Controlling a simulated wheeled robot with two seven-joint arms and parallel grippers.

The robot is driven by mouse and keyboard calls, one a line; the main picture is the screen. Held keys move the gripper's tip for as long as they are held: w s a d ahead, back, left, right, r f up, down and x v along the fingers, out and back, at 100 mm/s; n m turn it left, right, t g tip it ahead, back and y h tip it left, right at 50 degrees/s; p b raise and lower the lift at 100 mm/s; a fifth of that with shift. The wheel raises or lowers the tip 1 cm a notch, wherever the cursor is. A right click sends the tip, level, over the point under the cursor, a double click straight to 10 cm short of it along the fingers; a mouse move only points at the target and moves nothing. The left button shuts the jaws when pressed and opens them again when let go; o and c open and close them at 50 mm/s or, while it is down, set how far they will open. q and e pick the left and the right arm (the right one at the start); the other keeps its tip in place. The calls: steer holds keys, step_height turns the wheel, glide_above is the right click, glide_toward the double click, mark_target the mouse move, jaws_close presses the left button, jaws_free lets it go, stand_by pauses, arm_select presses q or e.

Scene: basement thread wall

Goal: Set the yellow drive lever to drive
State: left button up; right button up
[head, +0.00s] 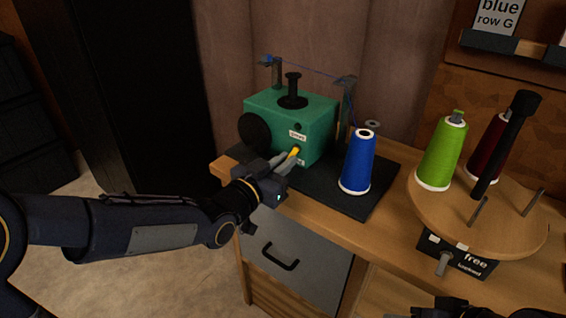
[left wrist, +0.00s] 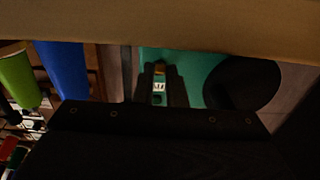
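The yellow drive lever (head: 295,151) sits on the front face of the green winder box (head: 312,118), below a small white label (head: 297,135). My left gripper (head: 287,159) is at the lever, with its fingers pointing at the box face. My right gripper (head: 450,308) shows only in part at the bottom edge.
A blue thread cone (head: 359,162) stands on the dark mat (head: 372,197) right of the box. A round wooden turntable (head: 440,205) holds a green cone (head: 442,152) and a dark red cone (head: 489,150). A drawer (head: 295,265) is below the bench.

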mark_target(294, 151)
arm_select(q)
jaws_close()
steer(key=shift+r+p, duration=0.25)
steer(key=shift+p, duration=0.25)
steer(key=r+g+y+p, duration=0.1)
steer(key=g+p, duration=0.1)
steer(key=p, duration=0.4)
steer(key=r+g+y+p, duration=0.1)
steer(key=g+y+p, duration=0.1)
steer(key=p, duration=0.3)
steer(key=r+g+y+p, duration=0.2)
steer(key=g+p, duration=0.1)
steer(key=p, duration=0.3)
steer(key=shift+w+d+r+p, duration=0.1)
steer(key=shift+w+d+p, duration=0.2)
steer(key=shift+w+p, duration=0.05)
steer(key=shift+w+g+y+p, duration=0.1)
steer(key=shift+g+y+p, duration=0.4)
steer(key=shift+g+p, duration=0.15)
steer(key=o, duration=0.6)
jaws_free()
